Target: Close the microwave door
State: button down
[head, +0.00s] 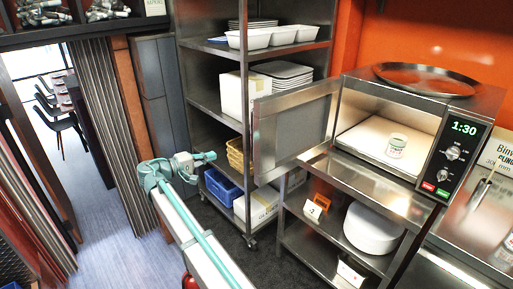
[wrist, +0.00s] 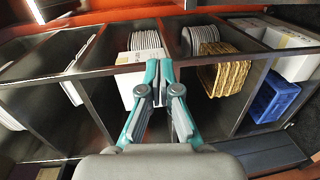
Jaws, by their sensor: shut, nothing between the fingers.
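The microwave (head: 436,128) stands on a steel counter at the right, its display reading 1:30. Its door (head: 293,130) is wide open, hinged at the cavity's left edge and swung out to the left. A small white-and-green tub (head: 396,146) sits inside on the cavity floor. My gripper (head: 209,157) is left of the door and a little lower in the head view, apart from it. In the wrist view its two teal-and-grey fingers (wrist: 160,72) are together and empty, pointing at the shelf rack. I cannot make out the door in the wrist view.
A steel rack (head: 213,103) behind the door holds trays, plates, a white box, a yellow basket (head: 235,154) and a blue crate (head: 222,187). A round metal tray (head: 425,79) lies on the microwave. The floor aisle (head: 110,215) at left is clear.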

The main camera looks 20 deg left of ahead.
jog(key=w+d+r+h+p, duration=0.1)
jog(key=w+d+r+p, duration=0.1)
jog(key=w+d, duration=0.5)
jog(key=shift+d+m+t+h+p, duration=0.35)
jog(key=shift+d+p, duration=0.4)
jog(key=shift+d, duration=1)
